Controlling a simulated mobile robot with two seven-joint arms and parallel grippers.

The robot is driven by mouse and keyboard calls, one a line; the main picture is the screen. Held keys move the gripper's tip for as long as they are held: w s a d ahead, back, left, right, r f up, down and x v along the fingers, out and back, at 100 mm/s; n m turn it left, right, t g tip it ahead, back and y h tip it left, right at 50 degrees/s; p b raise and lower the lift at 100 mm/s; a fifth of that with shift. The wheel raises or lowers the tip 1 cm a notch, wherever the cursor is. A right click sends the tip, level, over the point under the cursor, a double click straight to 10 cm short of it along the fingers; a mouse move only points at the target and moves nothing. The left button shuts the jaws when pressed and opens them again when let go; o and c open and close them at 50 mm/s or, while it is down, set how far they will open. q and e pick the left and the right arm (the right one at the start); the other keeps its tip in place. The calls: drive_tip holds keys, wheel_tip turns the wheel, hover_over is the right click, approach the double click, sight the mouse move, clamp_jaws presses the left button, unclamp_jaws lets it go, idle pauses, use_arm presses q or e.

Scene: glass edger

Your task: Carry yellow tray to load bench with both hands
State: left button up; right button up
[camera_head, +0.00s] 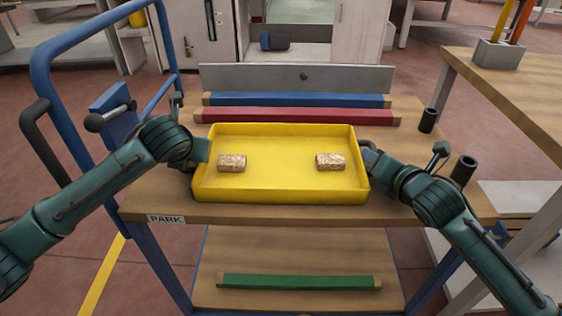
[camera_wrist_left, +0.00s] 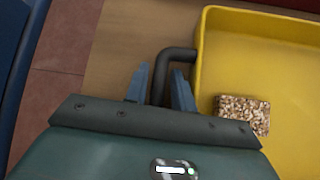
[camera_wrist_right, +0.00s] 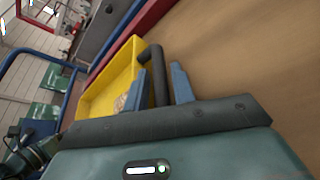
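The yellow tray (camera_head: 285,194) sits level on the wooden top of a blue-framed cart (camera_head: 270,214) labelled PARK. Two speckled brown blocks (camera_head: 232,162) lie in it, apart. My left gripper (camera_wrist_left: 160,82) is at the tray's left end; its fingers stand either side of the black handle (camera_wrist_left: 163,62), with a gap on one side. My right gripper (camera_wrist_right: 161,78) is at the right end, its fingers also either side of the black handle (camera_wrist_right: 155,60), with a gap. Both look open. In the head view the fingertips are mostly hidden. I cannot tell which surface is the load bench.
Blue (camera_head: 300,100) and red (camera_head: 290,115) bars lie behind the tray. Two dark cups (camera_head: 428,120) stand at the cart's right. A wooden bench (camera_head: 520,90) with a grey block holder (camera_head: 497,54) is at right. A green bar (camera_head: 300,282) lies on the lower shelf.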

use_arm(q)
drive_tip(key=shift+c, duration=0.2)
use_arm(e)
drive_tip(key=shift+c, duration=0.3)
use_arm(q)
clamp_jaws()
use_arm(e)
clamp_jaws()
